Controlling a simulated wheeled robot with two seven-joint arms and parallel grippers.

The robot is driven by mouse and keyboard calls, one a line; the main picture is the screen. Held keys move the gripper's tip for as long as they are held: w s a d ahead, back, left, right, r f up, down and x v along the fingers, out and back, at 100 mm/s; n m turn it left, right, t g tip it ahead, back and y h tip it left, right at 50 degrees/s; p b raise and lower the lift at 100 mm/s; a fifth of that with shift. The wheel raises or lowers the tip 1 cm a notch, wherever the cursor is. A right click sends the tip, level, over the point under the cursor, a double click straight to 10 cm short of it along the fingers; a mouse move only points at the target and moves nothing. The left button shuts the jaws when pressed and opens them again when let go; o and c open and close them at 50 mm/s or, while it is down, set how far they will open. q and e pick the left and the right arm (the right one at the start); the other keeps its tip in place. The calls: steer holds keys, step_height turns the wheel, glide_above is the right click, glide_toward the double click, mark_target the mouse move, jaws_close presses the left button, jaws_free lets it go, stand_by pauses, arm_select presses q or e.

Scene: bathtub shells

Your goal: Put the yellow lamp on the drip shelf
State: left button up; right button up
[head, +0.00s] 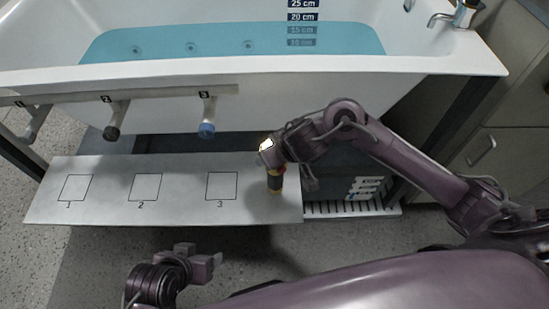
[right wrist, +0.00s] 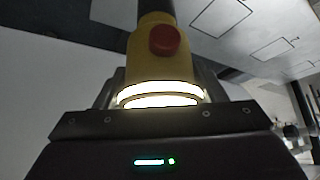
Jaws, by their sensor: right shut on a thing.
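The yellow lamp (head: 275,179) is in my right gripper (head: 272,160), over the right end of a pale bench, right of square 3. Its lit end faces up in the head view and its dark end points down; I cannot tell whether that end touches the bench. A slatted grate (head: 330,210), possibly the drip shelf, lies right of the bench. My left gripper (head: 195,259) is open and empty in front of the bench.
The bench (head: 110,208) has empty squares marked 1, 2 and 3. Above it a rail (head: 155,96) carries three numbered pegs with grey, black and blue ends. A dark crate (head: 335,187) stands by the grate. The bathtub (head: 270,95) is behind, with cabinets at right.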

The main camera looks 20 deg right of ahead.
steer(key=shift+f, duration=0.25)
steer(key=shift+r, duration=0.1)
steer(key=shift+f, duration=0.2)
steer(key=o, duration=1.4)
